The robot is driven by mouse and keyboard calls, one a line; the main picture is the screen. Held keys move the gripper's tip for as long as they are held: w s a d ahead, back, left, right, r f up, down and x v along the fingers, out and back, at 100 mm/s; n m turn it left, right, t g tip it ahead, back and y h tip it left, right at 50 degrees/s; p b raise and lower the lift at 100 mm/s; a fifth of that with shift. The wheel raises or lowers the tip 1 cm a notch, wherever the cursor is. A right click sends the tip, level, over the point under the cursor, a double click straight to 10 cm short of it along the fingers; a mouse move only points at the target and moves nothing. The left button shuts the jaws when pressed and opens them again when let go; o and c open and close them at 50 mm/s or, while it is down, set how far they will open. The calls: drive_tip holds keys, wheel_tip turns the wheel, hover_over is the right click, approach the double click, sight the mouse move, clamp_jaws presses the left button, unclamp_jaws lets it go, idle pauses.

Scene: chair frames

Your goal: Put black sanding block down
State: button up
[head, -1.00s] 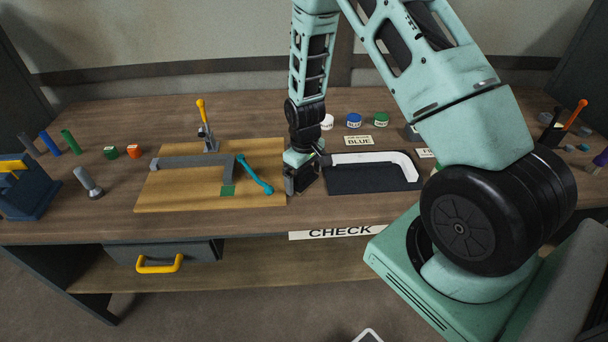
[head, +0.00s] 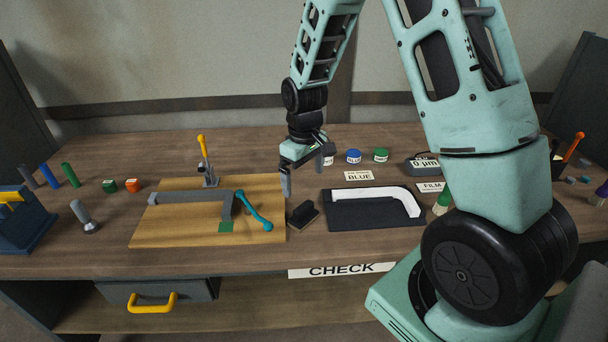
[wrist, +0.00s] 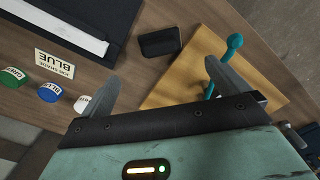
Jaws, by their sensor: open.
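The black sanding block (head: 303,214) lies on the bench top, in the gap between the wooden board and the dark mat. In the wrist view the block (wrist: 160,41) is ahead of the fingers and apart from them. My gripper (head: 304,176) is open and empty, raised above and behind the block. In the wrist view its two fingers (wrist: 160,80) are spread wide with nothing between them.
The wooden board (head: 160,232) carries a grey clamped frame and a teal-handled tool (head: 254,211). The dark mat (head: 345,220) holds a white frame piece (head: 375,192). Paint jars (head: 353,157) stand behind. Bench front is clear above the CHECK label (head: 342,270).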

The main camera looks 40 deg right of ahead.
drive_tip(key=s+a+r+n, duration=0.1)
drive_tip(key=s+a+r, duration=0.3)
drive_tip(key=a, duration=0.5)
drive_tip(key=s+a+r+n, duration=0.2)
drive_tip(key=s+a+r, duration=0.25)
drive_tip(key=a, duration=0.35)
drive_tip(key=s+a+r+n, duration=0.1)
drive_tip(key=s+a, duration=0.2)
drive_tip(key=s, duration=0.5)
drive_tip(key=s+a+r+n, duration=0.1)
drive_tip(key=s+a+r, duration=0.1)
drive_tip(key=s+a, duration=0.2)
drive_tip(key=s, duration=0.3)
drive_tip(key=shift+s+a+n+y, duration=0.25)
drive_tip(key=shift+s+n+y, duration=0.05)
drive_tip(key=shift+s, duration=0.05)
